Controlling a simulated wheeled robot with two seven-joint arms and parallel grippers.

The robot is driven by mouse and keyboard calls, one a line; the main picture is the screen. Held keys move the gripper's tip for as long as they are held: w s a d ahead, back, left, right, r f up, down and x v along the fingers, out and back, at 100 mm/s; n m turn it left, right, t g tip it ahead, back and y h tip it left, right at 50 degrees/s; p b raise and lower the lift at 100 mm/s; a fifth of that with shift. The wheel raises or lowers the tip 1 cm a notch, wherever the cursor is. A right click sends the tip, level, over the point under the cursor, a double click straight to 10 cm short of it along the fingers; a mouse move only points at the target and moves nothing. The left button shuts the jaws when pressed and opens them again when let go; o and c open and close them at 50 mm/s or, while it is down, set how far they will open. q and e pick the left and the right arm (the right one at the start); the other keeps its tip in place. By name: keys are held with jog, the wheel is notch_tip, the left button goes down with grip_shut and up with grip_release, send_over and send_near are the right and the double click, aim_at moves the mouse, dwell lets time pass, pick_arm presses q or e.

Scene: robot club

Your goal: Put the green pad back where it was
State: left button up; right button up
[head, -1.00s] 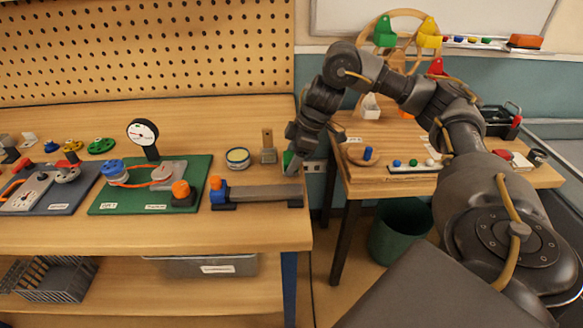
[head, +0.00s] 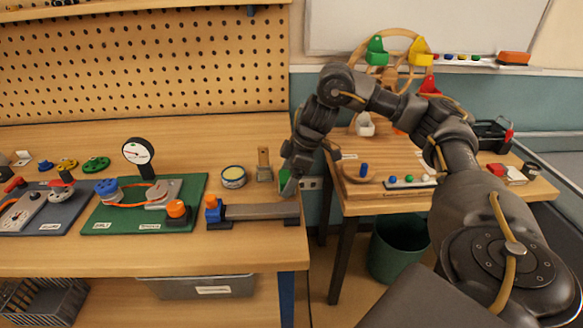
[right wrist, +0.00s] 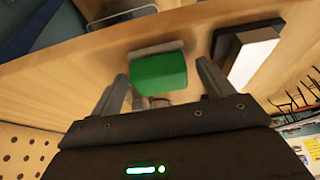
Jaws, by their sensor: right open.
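A green pad (right wrist: 158,73) with a pale grey edge behind it is at the bench top in the right wrist view, between the two fingers of my right gripper (right wrist: 164,84). The fingers are spread, with a gap on each side of the pad. In the head view my right gripper (head: 287,180) points down at the bench's right end, and a sliver of the green pad (head: 284,176) shows beside it; the rest is hidden. I cannot tell how the pad is supported. My left gripper is not in view.
A dark bar with a blue end (head: 262,212), a wooden block (head: 264,165) and a round tin (head: 233,177) stand close by. A green board (head: 120,226) with a gauge lies further left. A side table (head: 385,202) stands right, past a gap.

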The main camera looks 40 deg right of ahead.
jog(key=p+v, duration=0.1)
jog(key=v, duration=0.2)
jog(key=shift+w, duration=0.15)
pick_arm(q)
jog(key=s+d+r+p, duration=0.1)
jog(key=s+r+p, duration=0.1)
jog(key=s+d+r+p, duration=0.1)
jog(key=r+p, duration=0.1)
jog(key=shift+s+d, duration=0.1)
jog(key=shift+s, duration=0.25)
pick_arm(e)
jog(key=v, duration=0.9)
jog(key=shift+a, duration=0.1)
